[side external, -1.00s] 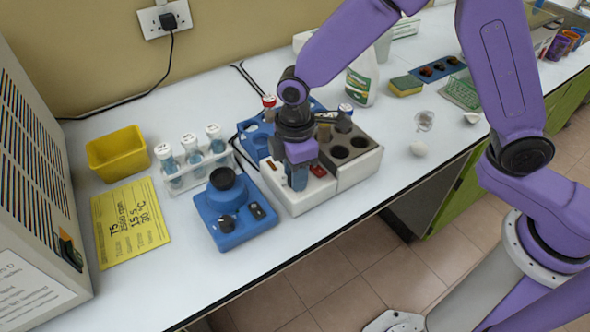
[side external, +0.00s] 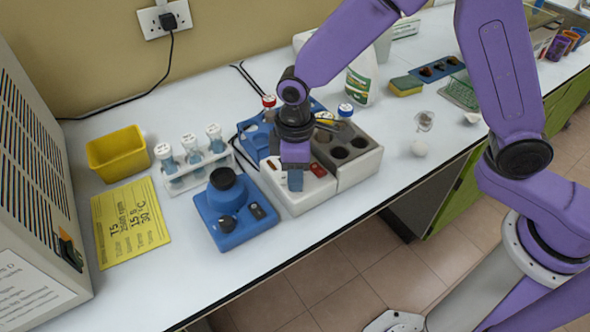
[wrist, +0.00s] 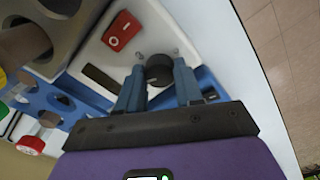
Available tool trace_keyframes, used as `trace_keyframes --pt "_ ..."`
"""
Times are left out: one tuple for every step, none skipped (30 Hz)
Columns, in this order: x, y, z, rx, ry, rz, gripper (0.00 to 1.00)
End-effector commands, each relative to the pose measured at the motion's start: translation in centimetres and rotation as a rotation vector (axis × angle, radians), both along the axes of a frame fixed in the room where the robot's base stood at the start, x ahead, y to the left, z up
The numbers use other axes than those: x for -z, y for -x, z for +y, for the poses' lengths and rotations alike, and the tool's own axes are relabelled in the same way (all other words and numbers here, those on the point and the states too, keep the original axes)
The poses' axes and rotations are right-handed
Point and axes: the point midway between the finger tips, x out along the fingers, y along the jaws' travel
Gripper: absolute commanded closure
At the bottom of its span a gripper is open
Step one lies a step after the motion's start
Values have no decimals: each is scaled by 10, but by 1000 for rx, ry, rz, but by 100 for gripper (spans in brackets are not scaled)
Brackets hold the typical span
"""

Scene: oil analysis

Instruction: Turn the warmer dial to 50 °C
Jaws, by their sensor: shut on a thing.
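The warmer (side external: 357,178) is a white box with a grey well block on its right side. Its front control panel carries a red rocker switch (wrist: 122,30) and a dark round dial (wrist: 159,70). In the wrist view the two blue fingers of my gripper (wrist: 158,80) stand on either side of the dial and are shut on it. In the side view my gripper (side external: 295,180) is over the panel and hides the dial. The dial's setting is too small to read.
A blue vortex mixer (side external: 233,208) stands just left of the warmer. A rack of capped tubes (side external: 192,160), a yellow tray (side external: 117,152) and a yellow note (side external: 130,222) are farther left. A white bottle (side external: 362,80) stands behind. The table's front edge is close.

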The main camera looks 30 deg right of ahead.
Motion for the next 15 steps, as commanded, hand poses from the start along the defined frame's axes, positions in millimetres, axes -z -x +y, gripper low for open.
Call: trace_keyframes --pt "-1 -1 0 1 0 -1 95" --pt "-1 -1 -1 0 0 -1 95" --pt "-1 -1 0 0 0 -1 95" --pt "-1 -1 -1 0 0 -1 95" --pt "-1 -1 0 0 0 -1 95" --pt "-1 -1 0 0 0 -1 52" --pt "-1 -1 0 0 0 -1 42" --pt "-1 -1 0 0 0 -1 39" --pt "-1 -1 0 0 0 -1 39" --pt "-1 -1 0 -1 0 -1 39" --pt "-1 0 0 -1 -1 -1 39" --pt "-1 0 0 -1 -1 -1 39" --pt "0 0 0 -1 0 0 39" --pt "0 0 0 -1 0 0 39" --pt "0 0 0 -1 0 0 39"
